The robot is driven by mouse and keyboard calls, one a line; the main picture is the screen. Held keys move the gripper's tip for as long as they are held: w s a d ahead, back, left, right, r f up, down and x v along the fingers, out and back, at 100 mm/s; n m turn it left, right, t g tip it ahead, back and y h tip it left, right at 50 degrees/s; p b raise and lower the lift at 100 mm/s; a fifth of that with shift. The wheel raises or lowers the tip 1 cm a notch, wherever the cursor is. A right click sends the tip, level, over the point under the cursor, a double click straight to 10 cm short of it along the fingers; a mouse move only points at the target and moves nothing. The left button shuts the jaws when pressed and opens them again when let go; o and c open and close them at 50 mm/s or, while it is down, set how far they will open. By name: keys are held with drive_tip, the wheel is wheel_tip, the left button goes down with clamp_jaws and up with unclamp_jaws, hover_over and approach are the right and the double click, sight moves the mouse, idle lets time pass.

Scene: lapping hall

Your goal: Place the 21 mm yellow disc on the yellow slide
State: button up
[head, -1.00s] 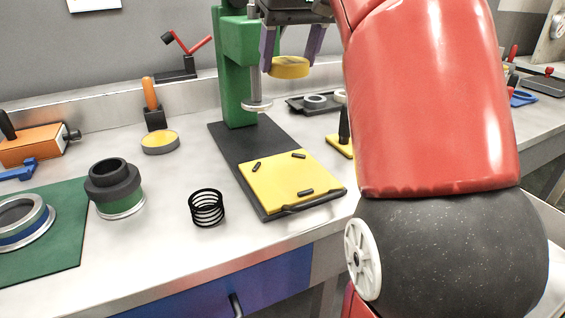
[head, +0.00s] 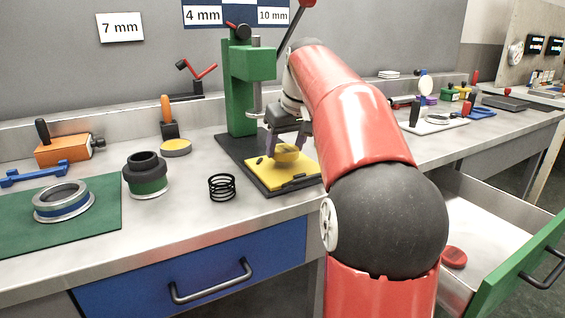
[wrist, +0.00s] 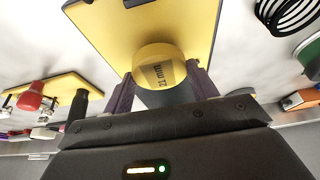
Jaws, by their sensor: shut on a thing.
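The yellow disc (head: 287,154) is held between the two purple fingers of my gripper (head: 284,148). The disc is over the slide's rear part in the head view. I cannot tell whether it touches the slide. In the wrist view the slide (wrist: 112,28) lies beyond the disc, partly hidden by it and my gripper.
The green press (head: 240,90) stands just behind my gripper. A black coil spring (head: 222,187) and a black-and-green cylinder (head: 147,178) stand to the left. A grey puck with a yellow top (head: 176,147) sits further back. An open drawer (head: 490,235) extends at right.

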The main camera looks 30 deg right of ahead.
wheel_tip(320, 180, down, 2)
drive_tip(key=shift+w+f+b, duration=0.1)
drive_tip(key=shift+f+b, duration=0.05)
drive_tip(key=shift+b, duration=0.4)
drive_tip(key=shift+r, duration=0.2)
drive_tip(key=shift+f, duration=0.15)
drive_tip(key=o, duration=1)
